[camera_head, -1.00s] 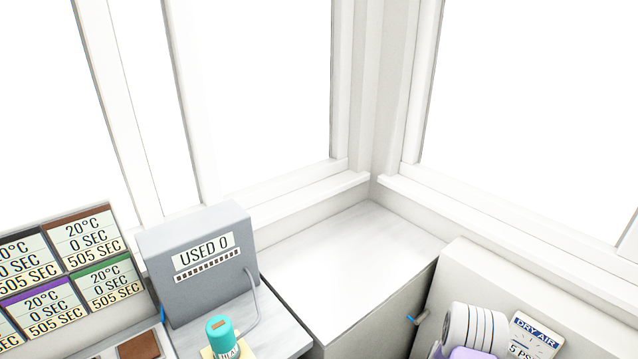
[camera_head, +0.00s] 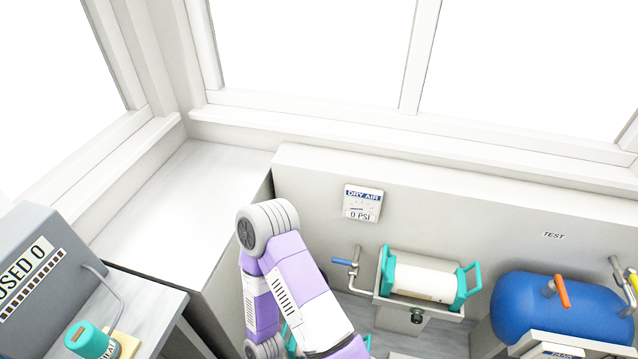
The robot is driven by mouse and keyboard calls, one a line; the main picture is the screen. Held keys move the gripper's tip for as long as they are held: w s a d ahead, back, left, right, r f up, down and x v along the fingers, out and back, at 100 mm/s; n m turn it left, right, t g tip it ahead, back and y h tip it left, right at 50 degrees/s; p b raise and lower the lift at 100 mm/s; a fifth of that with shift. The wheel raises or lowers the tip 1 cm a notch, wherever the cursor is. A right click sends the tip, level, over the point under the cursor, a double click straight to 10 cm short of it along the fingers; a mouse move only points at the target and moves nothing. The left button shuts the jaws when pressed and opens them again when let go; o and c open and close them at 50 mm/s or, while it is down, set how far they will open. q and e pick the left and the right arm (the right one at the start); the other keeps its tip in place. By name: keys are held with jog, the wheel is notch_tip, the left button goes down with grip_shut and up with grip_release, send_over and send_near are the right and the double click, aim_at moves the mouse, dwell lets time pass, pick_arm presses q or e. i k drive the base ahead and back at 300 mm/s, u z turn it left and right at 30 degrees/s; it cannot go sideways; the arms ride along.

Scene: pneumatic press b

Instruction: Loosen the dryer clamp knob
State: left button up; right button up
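The dryer (camera_head: 425,281) is a white cylinder lying in a grey bracket, right of centre, with a teal handle-like clamp piece (camera_head: 388,270) at its left end and another (camera_head: 467,286) at its right. Neither gripper's fingers show in the view.
A blue tank (camera_head: 555,308) with an orange lever stands right of the dryer. A blue-handled valve (camera_head: 345,262) is left of it. The DRY AIR gauge (camera_head: 362,203) reads 0 PSI. Teal parts show partly behind my arm. A grey box (camera_head: 35,265) and teal-capped bottle (camera_head: 85,338) are lower left.

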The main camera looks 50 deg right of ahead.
aim_at(416, 318)
jog(key=z, duration=2.15)
